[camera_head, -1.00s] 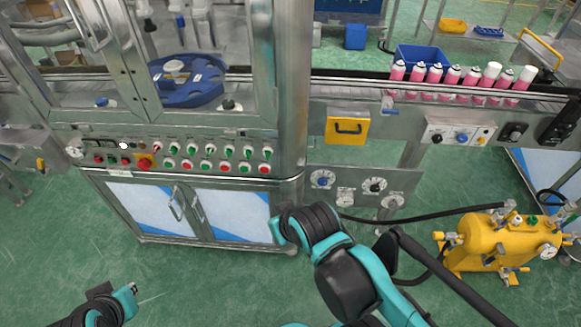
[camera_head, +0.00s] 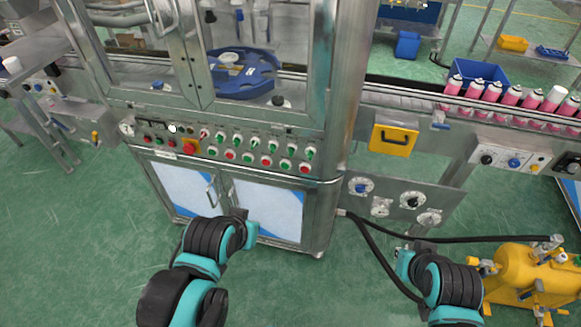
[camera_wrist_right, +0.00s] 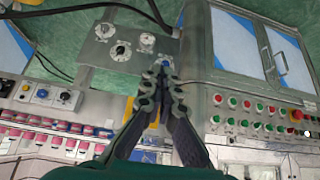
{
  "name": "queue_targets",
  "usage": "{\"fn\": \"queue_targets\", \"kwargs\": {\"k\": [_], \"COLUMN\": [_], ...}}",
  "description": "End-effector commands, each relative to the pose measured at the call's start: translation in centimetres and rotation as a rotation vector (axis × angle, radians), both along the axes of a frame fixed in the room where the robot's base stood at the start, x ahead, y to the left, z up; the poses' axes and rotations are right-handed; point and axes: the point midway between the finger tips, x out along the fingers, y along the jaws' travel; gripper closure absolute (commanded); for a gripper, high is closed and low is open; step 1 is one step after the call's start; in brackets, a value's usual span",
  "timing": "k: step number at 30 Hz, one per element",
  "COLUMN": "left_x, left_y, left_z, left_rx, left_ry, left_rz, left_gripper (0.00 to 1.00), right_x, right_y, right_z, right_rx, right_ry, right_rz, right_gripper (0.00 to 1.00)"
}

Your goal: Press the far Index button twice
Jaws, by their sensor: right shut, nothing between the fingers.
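The machine's button panel (camera_head: 230,148) shows two rows of green and red buttons and a larger red knob-like button (camera_head: 189,147) at its left. The labels are too small to read, so I cannot tell which is the far Index button. My left arm reaches up in front of the cabinet doors; its gripper (camera_head: 243,228) is below the panel, and its jaws are unclear. My right gripper (camera_wrist_right: 165,78) is shut and empty in the right wrist view, apart from the button panel (camera_wrist_right: 262,112) at the right. My right wrist (camera_head: 405,262) is below the dial plate in the head view.
A plate with dials (camera_head: 395,198) is right of the cabinet. Pink cans (camera_head: 492,92) stand on the conveyor. A yellow tank (camera_head: 525,272) and black hoses (camera_head: 450,238) are at lower right. Green floor (camera_head: 80,240) is free at left.

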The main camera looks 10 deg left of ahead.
Motion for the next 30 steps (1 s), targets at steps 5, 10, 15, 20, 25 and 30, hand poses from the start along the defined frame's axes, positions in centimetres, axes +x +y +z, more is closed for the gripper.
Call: {"fn": "queue_targets", "kwargs": {"k": [5, 10, 15, 20, 25, 30], "left_x": [0.0, 0.0, 0.0, 0.0, 0.0, 0.0], "left_y": [0.0, 0.0, 0.0, 0.0, 0.0, 0.0], "left_z": [0.0, 0.0, 0.0, 0.0, 0.0, 0.0], "left_rx": [0.000, 0.000, 0.000, 0.000, 0.000, 0.000], "left_ry": [0.000, 0.000, 0.000, 0.000, 0.000, 0.000], "left_rz": [0.000, 0.000, 0.000, 0.000, 0.000, 0.000], "left_gripper": [1.00, 1.00, 1.00, 1.00, 1.00, 1.00], "right_x": [1.7, 7.0, 13.2, 17.6, 20.2, 20.5], "right_y": [1.0, 4.7, 10.8, 17.5, 25.1, 31.1], "right_z": [0.3, 0.7, -0.4, -2.8, -6.7, -10.7], "right_rx": [0.008, 0.035, 0.082, 0.137, 0.202, 0.262], "right_ry": [-0.019, -0.080, -0.159, -0.229, -0.297, -0.346], "right_rz": [0.022, 0.092, 0.181, 0.262, 0.346, 0.412], "right_gripper": [1.00, 1.00, 1.00, 1.00, 1.00, 1.00]}}
